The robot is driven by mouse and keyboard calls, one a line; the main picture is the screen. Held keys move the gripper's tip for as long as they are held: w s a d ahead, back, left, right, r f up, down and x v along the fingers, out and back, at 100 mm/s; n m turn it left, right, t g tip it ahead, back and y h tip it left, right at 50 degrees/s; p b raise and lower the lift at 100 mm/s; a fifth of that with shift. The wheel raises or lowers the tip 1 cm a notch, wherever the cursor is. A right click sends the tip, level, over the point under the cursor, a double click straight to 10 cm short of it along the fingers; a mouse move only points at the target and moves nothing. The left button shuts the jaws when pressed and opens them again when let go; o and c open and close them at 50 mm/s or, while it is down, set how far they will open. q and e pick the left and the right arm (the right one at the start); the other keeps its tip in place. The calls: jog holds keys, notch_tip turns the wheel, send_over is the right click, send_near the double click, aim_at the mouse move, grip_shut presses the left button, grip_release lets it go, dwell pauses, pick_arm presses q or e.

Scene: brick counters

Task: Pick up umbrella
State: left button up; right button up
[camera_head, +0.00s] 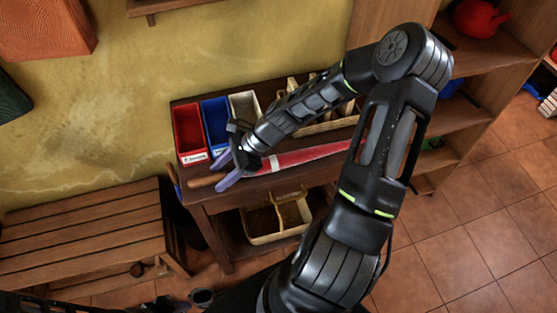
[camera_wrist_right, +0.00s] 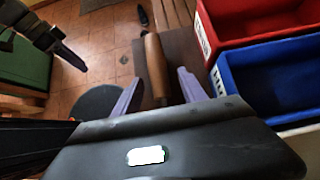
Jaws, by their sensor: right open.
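The umbrella (camera_head: 310,156) lies on the dark wooden table, its red canopy stretching right and passing behind my right arm. Its wooden handle (camera_head: 206,181) points left near the table's edge. My right gripper (camera_head: 223,171) is open at the handle end, with its pale purple fingers on either side of it. In the right wrist view the handle (camera_wrist_right: 155,68) shows between the two spread fingers (camera_wrist_right: 158,92). Whether the fingers touch it I cannot tell. Dark parts at the lower left of the head view may be my left arm; its jaws are unclear.
Red (camera_head: 188,132), blue (camera_head: 217,123) and light grey (camera_head: 244,106) bins stand behind the handle. A divided basket (camera_head: 280,220) sits on the lower shelf. A slatted bench (camera_head: 85,235) stands left. Wooden shelves (camera_head: 475,112) stand right. Tiled floor (camera_head: 460,250) is clear at the right.

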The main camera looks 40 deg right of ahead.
jog(key=shift+c, duration=0.3)
grip_shut()
dwell(0.6)
